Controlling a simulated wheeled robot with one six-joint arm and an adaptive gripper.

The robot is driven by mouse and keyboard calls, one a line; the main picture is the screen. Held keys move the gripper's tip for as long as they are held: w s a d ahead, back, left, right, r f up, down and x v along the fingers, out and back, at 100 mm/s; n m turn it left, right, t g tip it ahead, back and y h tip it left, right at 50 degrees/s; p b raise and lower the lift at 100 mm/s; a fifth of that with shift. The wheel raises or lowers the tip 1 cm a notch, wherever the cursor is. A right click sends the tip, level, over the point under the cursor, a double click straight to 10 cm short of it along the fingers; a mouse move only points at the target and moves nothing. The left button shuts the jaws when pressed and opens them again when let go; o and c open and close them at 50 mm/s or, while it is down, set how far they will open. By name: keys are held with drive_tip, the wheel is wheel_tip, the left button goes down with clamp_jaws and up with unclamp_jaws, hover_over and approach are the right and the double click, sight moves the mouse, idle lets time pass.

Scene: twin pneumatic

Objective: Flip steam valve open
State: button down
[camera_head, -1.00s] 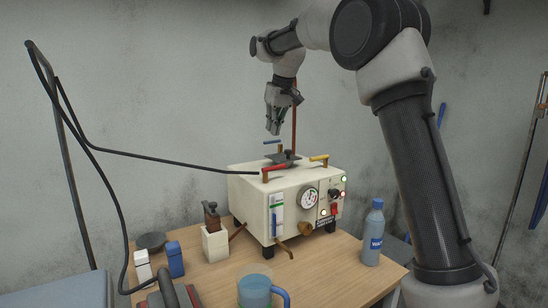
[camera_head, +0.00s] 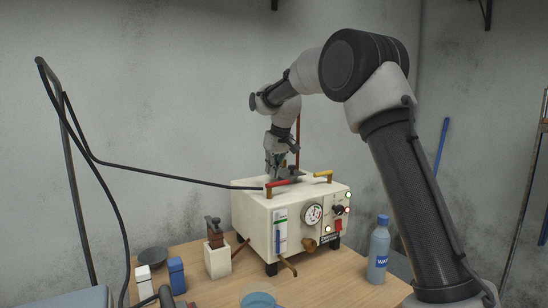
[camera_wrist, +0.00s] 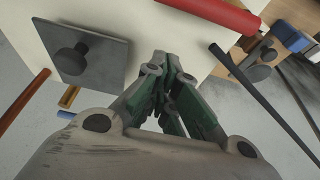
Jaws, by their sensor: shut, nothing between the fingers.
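The cream machine (camera_head: 254,211) stands on the table with levers on its top. A red-handled lever (camera_head: 284,182) lies at the front left of the top and a yellow-handled lever (camera_head: 323,173) at the right. The red handle also shows in the wrist view (camera_wrist: 222,14). A small blue piece (camera_wrist: 66,114) shows beside a brass piece at the left there; the blue lever is hidden in the head view. I cannot tell which lever is the steam valve. My gripper (camera_head: 273,177) is shut and empty, pointing down low over the top, behind the red lever. Its fingers (camera_wrist: 170,68) are together.
A dark square plate with a knob (camera_wrist: 88,60) sits on the top beside my gripper. A water bottle (camera_head: 379,249) stands right. A tamper-like tool on a white block (camera_head: 216,257) stands left.

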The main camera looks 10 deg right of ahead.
drive_tip(key=shift+s+d+r, duration=0.1)
drive_tip(key=shift+s+d, duration=0.05)
drive_tip(key=shift+s, duration=0.35)
drive_tip(key=shift+s+d+r, duration=0.1)
drive_tip(key=shift+s+d, duration=0.05)
drive_tip(key=shift+s, duration=0.3)
drive_tip(key=shift+s+d+f, duration=0.15)
drive_tip(key=shift+s, duration=0.25)
drive_tip(key=shift+s+d+f, duration=0.1)
drive_tip(key=shift+s, duration=0.25)
